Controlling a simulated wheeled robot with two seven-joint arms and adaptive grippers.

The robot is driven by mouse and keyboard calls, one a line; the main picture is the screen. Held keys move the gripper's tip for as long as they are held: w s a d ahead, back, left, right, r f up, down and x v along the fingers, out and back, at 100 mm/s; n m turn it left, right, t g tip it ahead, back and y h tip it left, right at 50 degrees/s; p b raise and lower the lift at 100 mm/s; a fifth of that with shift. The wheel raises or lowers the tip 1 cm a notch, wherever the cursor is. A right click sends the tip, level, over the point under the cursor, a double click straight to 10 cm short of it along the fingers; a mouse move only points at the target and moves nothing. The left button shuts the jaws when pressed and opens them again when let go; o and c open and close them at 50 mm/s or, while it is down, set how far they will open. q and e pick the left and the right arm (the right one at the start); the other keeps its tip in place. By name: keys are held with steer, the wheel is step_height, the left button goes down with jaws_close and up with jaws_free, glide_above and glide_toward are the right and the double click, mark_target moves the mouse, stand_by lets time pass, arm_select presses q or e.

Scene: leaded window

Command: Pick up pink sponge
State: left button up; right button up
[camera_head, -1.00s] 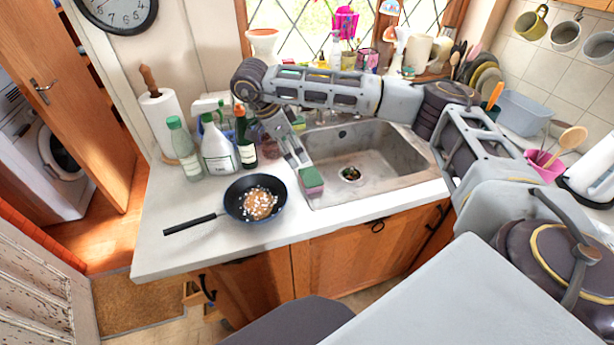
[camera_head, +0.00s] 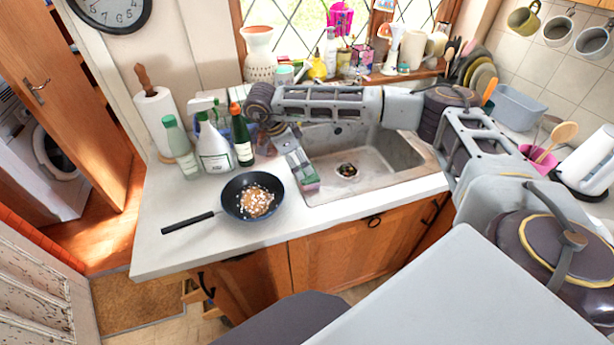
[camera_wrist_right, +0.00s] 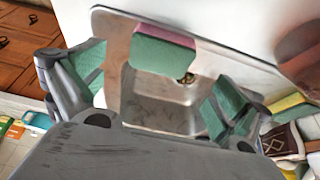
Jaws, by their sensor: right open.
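The pink sponge (camera_head: 310,184) has a pink layer and a green layer. It stands at the left front edge of the sink, partly hidden by my right gripper in the head view. In the right wrist view the sponge (camera_wrist_right: 163,52) shows its green face, with pink along the top. My right gripper (camera_head: 299,165) points down just above and behind it. In the wrist view the right gripper (camera_wrist_right: 156,72) is open, its green-padded fingers apart on either side of the sponge. Contact cannot be told. My left gripper is not in view.
A black frying pan (camera_head: 252,197) with food sits left of the sponge. Several bottles, including a white one (camera_head: 214,149), stand behind the pan. The steel sink (camera_head: 375,165) lies to the right. The counter's front edge is close; the counter left of the pan is clear.

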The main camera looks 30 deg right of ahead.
mark_target(307, 177)
steer(key=shift+x, duration=0.8)
steer(key=shift+d+f, duration=0.1)
steer(key=shift+f, duration=0.1)
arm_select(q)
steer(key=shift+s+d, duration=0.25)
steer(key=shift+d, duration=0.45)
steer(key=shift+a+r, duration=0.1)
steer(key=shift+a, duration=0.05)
